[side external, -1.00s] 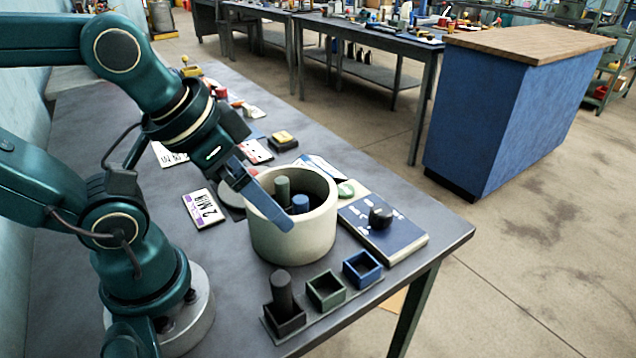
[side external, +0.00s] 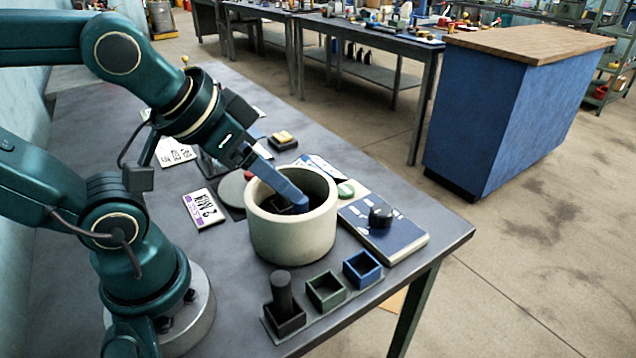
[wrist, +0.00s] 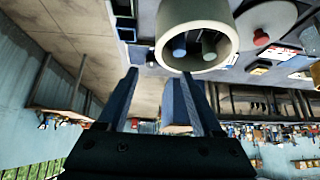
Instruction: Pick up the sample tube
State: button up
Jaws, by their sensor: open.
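A thick-walled cream pot (side external: 290,240) stands near the table's front edge. In the wrist view it (wrist: 163,30) shows a blue tube (wrist: 180,46) and a green tube (wrist: 209,43) inside. In the side view the fingers and rim largely hide both tubes. A black tube (side external: 281,288) stands upright in a black square holder (side external: 285,322). My gripper (side external: 300,203) slants down over the pot's mouth. In the wrist view its two fingers (wrist: 158,72) are spread apart with nothing between them, and the right fingertip appears near the pot's rim.
A green square holder (side external: 326,292) and a blue square holder (side external: 362,269) stand empty beside the black one. A blue panel with a black knob (side external: 381,217) lies right of the pot. Labelled plates (side external: 202,208) lie left of it. Bare table extends at the left.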

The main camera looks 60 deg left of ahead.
jog(key=w+r+m+t+h, duration=0.5)
jog(key=w+r+m+t, duration=0.55)
jog(key=w+r, duration=0.7)
notch_tip(320, 180, down, 12)
jog(key=s+r+m+g+h, duration=0.1)
jog(key=s+m+g+h, duration=0.1)
jog(key=m+g+h, duration=0.55)
jog(key=s+a+f+n+g, duration=0.2)
jog(key=s+a+f+g, duration=0.7)
jog(key=f, duration=0.5)
jog(key=shift+t, duration=0.6)
jog(key=shift+s+d+f, duration=0.15)
jog(key=shift+d+f, duration=0.45)
jog(key=shift+d, duration=0.3)
jog(key=shift+s+d+f, duration=0.1)
jog(key=shift+d+f, duration=0.45)
jog(key=shift+d, duration=0.35)
